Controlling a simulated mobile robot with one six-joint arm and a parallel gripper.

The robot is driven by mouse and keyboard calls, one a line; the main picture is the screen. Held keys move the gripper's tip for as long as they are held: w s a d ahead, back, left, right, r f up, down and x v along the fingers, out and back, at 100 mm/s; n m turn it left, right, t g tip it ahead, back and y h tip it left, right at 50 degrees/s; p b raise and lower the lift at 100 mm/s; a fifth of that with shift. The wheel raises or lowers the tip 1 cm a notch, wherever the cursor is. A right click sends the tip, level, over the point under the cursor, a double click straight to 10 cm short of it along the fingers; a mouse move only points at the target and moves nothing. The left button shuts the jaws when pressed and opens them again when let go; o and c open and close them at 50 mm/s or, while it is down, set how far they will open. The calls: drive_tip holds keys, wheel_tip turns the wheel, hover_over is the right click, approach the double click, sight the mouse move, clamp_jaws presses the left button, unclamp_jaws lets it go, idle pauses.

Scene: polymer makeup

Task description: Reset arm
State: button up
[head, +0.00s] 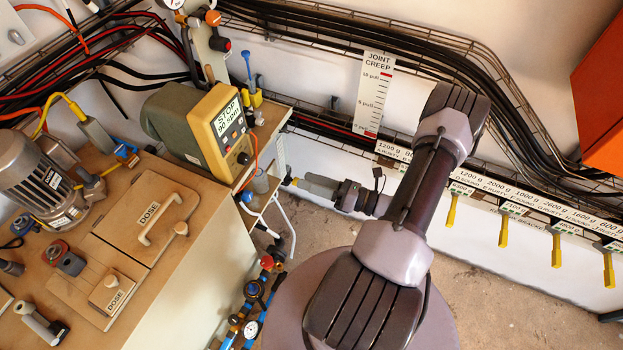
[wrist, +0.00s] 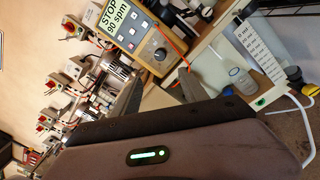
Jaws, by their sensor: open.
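My arm rises from the lower middle of the head view, bends at the top and comes back down behind its own link. My gripper (head: 298,183) points left, toward the side of the bench with the yellow-fronted control box. In the wrist view my gripper (wrist: 158,82) shows two grey fingers spread apart, with nothing between them. The control box (head: 222,132), reading "STOP 90 spm", stands on the bench beyond the fingers. It also shows at the top of the wrist view (wrist: 132,30).
The wooden bench (head: 200,225) with "DOSE" lids (head: 148,212) and a motor (head: 42,178) fills the left. A small shelf (head: 262,190) holds a bottle (wrist: 241,80) near my gripper. Yellow-handled tools (head: 503,230) hang along the right wall. An orange box (head: 603,95) juts out upper right. Floor is open at right.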

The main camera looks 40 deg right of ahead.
idle(0.4)
drive_tip(key=a+r+n+g+y, duration=0.4)
drive_tip(key=a+r+n+g, duration=1.1)
drive_tip(key=a+r+n, duration=0.3)
drive_tip(key=s+a+r+n+t+h, duration=0.2)
drive_tip(key=s+a+r+n+h, duration=0.1)
drive_tip(key=n, duration=0.5)
drive_tip(key=s+a+r+n+t+h+b, duration=0.1)
drive_tip(key=s+a+r+n+h, duration=0.3)
drive_tip(key=r+n+h, duration=0.2)
drive_tip(key=shift+r+n+t, duration=0.4)
drive_tip(key=shift+r+n, duration=0.3)
drive_tip(key=shift+n, duration=0.5)
drive_tip(key=shift+a, duration=0.1)
